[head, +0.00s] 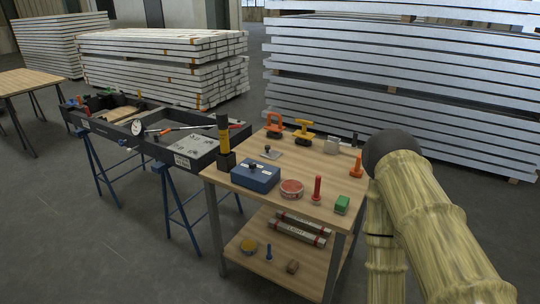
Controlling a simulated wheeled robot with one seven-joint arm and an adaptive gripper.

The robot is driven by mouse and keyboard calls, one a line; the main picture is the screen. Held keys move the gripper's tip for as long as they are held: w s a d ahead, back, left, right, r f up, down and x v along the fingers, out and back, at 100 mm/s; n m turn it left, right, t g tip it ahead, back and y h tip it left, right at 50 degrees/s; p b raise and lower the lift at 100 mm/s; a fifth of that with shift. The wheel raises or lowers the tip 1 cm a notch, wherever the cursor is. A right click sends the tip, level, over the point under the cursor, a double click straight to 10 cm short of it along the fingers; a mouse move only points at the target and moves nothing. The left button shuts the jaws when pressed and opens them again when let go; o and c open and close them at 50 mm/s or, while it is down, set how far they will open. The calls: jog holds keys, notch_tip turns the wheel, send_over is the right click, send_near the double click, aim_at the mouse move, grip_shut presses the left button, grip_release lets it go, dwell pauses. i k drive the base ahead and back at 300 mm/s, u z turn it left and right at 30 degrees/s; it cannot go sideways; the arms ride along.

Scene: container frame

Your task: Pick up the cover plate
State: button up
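A small flat grey plate with a dark knob (271,152) lies on the wooden top of the workbench (225,178), behind the blue box. It looks like the cover plate, but it is too small to be sure. Nothing touches it as far as I can see. My arm, in a yellowish sleeve with a dark rounded joint, fills the right side of the head view. My gripper is out of view.
Around the plate stand a blue box (255,177), an orange suction lifter (274,124), a yellow one (303,131), a red round tin (291,189) and a black-yellow tool (224,140). A black frame (110,128) on blue trestles stands left. Stacked beams (440,90) block the back.

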aim_at(269, 154)
jog(key=u, duration=0.75)
jog(key=i, duration=1.2)
jog(key=z, duration=0.6)
